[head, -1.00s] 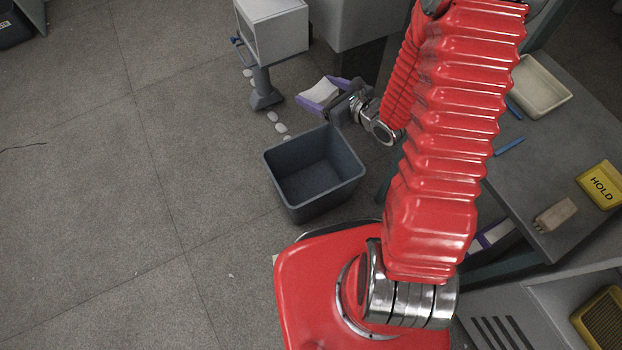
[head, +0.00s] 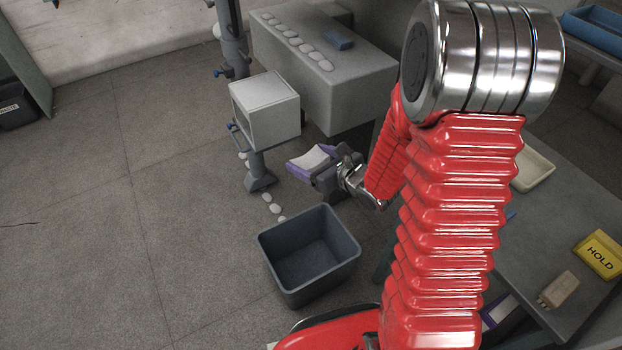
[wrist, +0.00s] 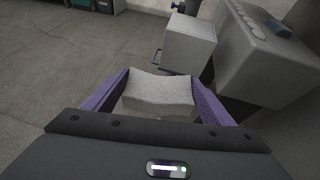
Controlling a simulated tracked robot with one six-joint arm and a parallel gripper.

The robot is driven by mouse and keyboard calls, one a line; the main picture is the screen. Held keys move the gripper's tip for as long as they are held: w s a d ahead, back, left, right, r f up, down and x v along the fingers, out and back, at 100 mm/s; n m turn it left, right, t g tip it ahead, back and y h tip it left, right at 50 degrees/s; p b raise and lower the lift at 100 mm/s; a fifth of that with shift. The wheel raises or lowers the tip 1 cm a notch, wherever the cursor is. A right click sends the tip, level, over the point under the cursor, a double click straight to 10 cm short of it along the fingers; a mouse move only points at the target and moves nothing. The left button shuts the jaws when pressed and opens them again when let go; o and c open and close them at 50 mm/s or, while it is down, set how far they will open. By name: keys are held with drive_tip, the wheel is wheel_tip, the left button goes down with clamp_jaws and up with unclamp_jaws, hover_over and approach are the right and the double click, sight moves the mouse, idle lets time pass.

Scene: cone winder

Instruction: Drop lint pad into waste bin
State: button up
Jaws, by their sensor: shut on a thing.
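My gripper (head: 313,160) is shut on a pale grey lint pad (head: 309,159), held between its purple fingers. The pad also shows between the fingers in the wrist view (wrist: 158,92), its middle sagging a little. In the head view the gripper is up in the air, just beyond the waste bin and slightly right of the bin's middle. The waste bin (head: 336,276) is dark grey, square and open at the top. It stands upright on the floor, and the inside that I see is empty. The bin is not in the wrist view.
A light grey box on a post (head: 265,112) stands left of my gripper. A grey machine cabinet (head: 350,85) with several white discs is behind. Several white discs (head: 267,197) lie on the floor. A table (head: 545,240) with a yellow HOLD sign (head: 600,252) is at right.

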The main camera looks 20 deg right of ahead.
drive_tip(key=shift+m+h, duration=0.6)
drive_tip(key=shift+m, duration=0.2)
drive_tip(key=r, duration=0.7)
drive_tip(key=shift+w+a+r, duration=0.15)
drive_tip(key=shift+w+a, duration=0.2)
drive_tip(key=shift+a, duration=0.1)
